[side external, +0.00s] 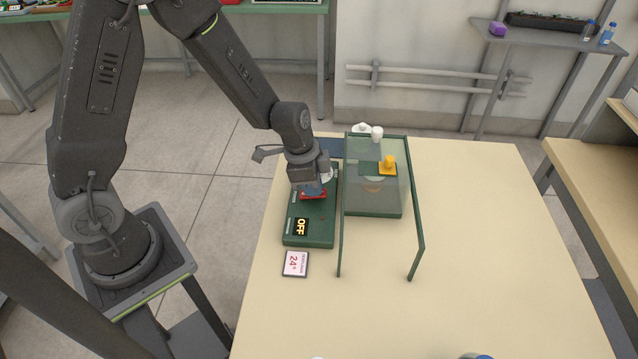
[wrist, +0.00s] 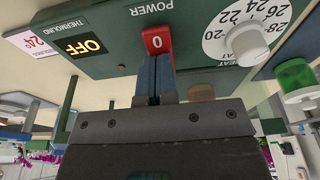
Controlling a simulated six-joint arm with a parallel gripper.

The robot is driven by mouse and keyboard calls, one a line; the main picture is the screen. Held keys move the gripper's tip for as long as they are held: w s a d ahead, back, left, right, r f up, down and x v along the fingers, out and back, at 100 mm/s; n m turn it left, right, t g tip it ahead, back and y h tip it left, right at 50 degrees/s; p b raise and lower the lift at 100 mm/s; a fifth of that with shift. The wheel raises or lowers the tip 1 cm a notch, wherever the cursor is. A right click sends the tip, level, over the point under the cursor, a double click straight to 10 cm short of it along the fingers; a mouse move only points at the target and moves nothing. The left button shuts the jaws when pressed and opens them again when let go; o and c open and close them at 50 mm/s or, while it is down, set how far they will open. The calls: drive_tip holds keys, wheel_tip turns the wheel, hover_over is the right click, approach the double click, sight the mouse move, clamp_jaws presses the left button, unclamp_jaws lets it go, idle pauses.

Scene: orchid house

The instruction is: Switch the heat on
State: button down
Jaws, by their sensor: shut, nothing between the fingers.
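A dark green control box (side external: 322,223) lies on the table, with a display (side external: 301,227) reading OFF; the display also shows in the wrist view (wrist: 86,46). The red POWER switch (wrist: 158,39) is marked 0; part of it shows in the side view (side external: 314,196). A white dial plate (wrist: 225,38) with temperature numbers and a pale knob (wrist: 246,42) sits beside the switch, labelled HEAT. My gripper (wrist: 154,62) is shut and empty, its blue-grey fingertips right at the red switch. I cannot tell whether they touch it.
A card (side external: 296,264) reading 24° lies by the box's near end. The table's right and near parts (side external: 480,250) are mostly clear.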

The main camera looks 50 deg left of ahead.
drive_tip(key=shift+r, duration=0.3)
drive_tip(key=shift+a+r, duration=0.1)
drive_tip(key=shift+r, duration=0.25)
drive_tip(key=v, duration=1.3)
drive_tip(key=shift+w+d, duration=0.4)
approach(300, 194)
drive_tip(key=w+d+f, duration=0.1)
drive_tip(key=f, duration=0.1)
drive_tip(key=w+d+f, duration=0.1)
drive_tip(key=w+f, duration=0.1)
drive_tip(key=w+d+f, duration=0.1)
drive_tip(key=d+f, duration=0.1)
drive_tip(key=shift+w+d+f, duration=0.15)
drive_tip(key=shift+w+f, duration=0.05)
drive_tip(key=shift+d, duration=0.1)
